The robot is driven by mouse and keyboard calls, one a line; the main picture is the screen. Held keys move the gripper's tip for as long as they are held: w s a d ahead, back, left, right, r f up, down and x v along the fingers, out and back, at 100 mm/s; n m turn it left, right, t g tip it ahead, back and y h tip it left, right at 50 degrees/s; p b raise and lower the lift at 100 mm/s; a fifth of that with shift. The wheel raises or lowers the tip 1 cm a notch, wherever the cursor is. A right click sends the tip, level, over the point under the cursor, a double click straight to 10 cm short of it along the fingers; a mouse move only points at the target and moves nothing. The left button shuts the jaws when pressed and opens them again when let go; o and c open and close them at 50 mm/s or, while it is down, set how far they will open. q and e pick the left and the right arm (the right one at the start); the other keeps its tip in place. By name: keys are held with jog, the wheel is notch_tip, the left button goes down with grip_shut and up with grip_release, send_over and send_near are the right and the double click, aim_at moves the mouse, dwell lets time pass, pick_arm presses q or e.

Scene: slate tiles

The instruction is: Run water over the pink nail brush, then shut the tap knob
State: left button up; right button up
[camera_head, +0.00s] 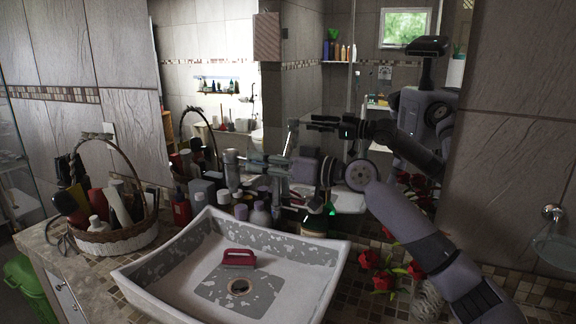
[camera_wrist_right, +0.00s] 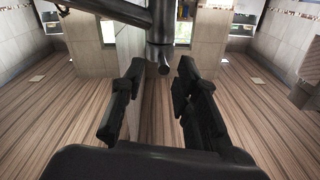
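The pink nail brush (camera_head: 239,258) lies in the white and grey basin (camera_head: 325,285), just behind the drain. It looks dark pink-red. A metal tap (camera_head: 231,170) stands behind the basin; in the right wrist view its metal body and spout (camera_wrist_right: 160,50) are ahead of the fingers. No water stream shows. My right gripper (camera_head: 256,165) reaches in from the right, close to the tap above the back of the basin. In the wrist view the right gripper (camera_wrist_right: 160,95) has its two dark fingers apart, with nothing held between them. I cannot tell whether it touches the tap. My left gripper is not in view.
A wicker basket (camera_head: 115,240) of bottles stands left of the basin. Several bottles (camera_head: 260,215) crowd behind the basin under my right arm. Red flowers (camera_head: 382,280) lie to its right. A large mirror (camera_head: 300,85) behind reflects my body and arm.

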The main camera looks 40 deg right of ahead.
jog(key=v, duration=0.8)
jog(key=shift+s, duration=0.1)
jog(key=n+h+p, duration=0.1)
jog(key=n+p, duration=0.3)
jog(key=p, duration=0.4)
send_near(238, 157)
jog(key=shift+t, duration=0.3)
jog(key=p+x, duration=0.6)
jog(key=p, duration=0.1)
jog(key=shift+f, duration=0.2)
jog(key=shift+w+a+f, duration=0.1)
jog(key=shift+w+a, duration=0.05)
jog(key=shift+w, duration=0.45)
jog(key=shift+c, duration=0.6)
